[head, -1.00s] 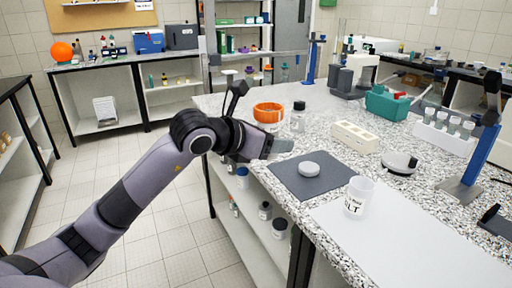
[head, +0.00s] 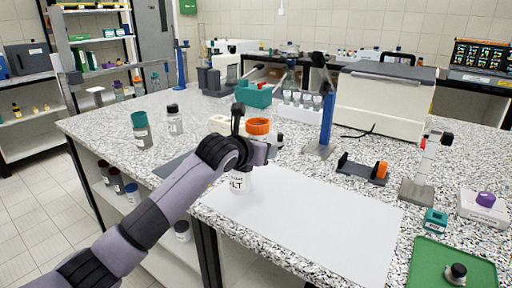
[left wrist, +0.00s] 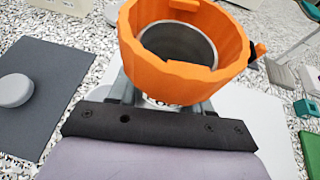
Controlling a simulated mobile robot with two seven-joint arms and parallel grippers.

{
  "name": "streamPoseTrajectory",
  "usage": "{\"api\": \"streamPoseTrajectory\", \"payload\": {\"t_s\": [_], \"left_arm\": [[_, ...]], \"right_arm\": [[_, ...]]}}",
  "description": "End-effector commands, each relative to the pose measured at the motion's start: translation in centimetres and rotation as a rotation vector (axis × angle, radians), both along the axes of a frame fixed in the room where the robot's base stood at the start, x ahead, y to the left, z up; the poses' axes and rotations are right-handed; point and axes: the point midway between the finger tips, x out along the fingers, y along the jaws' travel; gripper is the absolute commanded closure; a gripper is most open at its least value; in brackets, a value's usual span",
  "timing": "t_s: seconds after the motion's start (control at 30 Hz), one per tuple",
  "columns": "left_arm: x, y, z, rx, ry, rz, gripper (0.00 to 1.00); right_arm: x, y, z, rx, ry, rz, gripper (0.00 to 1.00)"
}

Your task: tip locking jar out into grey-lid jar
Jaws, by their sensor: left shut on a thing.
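The locking jar, with a wide orange collar (head: 258,126), is held by my left gripper (head: 259,150) and looks about upright. In the left wrist view the orange collar (left wrist: 128,45) is open at the top and shows a grey inside; I cannot tell what it holds. The gripper is shut on this jar, fingers partly hidden below the collar. The open white grey-lid jar (head: 240,183), with dark lettering, stands below the gripper on the white sheet's edge, partly hidden by my arm. Its round grey lid (left wrist: 14,90) lies apart on the dark mat (left wrist: 42,118). My right gripper is out of view.
The white sheet (head: 310,225) is clear to the right. A teal-lidded jar (head: 141,130) and a dark-lidded jar (head: 174,120) stand at left. A blue stand (head: 326,125), an orange-and-black holder (head: 362,172) and a green tray (head: 440,262) stand farther right.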

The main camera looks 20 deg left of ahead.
Motion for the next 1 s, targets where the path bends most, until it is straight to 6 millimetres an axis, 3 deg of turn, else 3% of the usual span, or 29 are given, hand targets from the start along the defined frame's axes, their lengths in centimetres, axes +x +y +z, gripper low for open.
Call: {"api": "streamPoseTrajectory", "payload": {"t_s": [0.5, 0.77, 0.97, 1.0], "left_arm": [[-0.1, -0.1, 0.7, -0.090, 0.020, 0.002, 0.97], [-0.2, -0.6, 0.9, -0.494, 0.119, 0.002, 0.97], [-0.6, -2.2, 0.7, -0.865, 0.213, 0.003, 0.97], [-0.6, -2.3, 0.2, -0.906, 0.221, 0.001, 0.97]], "right_arm": [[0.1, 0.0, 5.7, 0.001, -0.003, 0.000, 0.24], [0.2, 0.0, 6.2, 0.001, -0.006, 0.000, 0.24], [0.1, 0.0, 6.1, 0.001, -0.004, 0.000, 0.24], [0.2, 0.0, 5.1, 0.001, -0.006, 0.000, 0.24]]}}
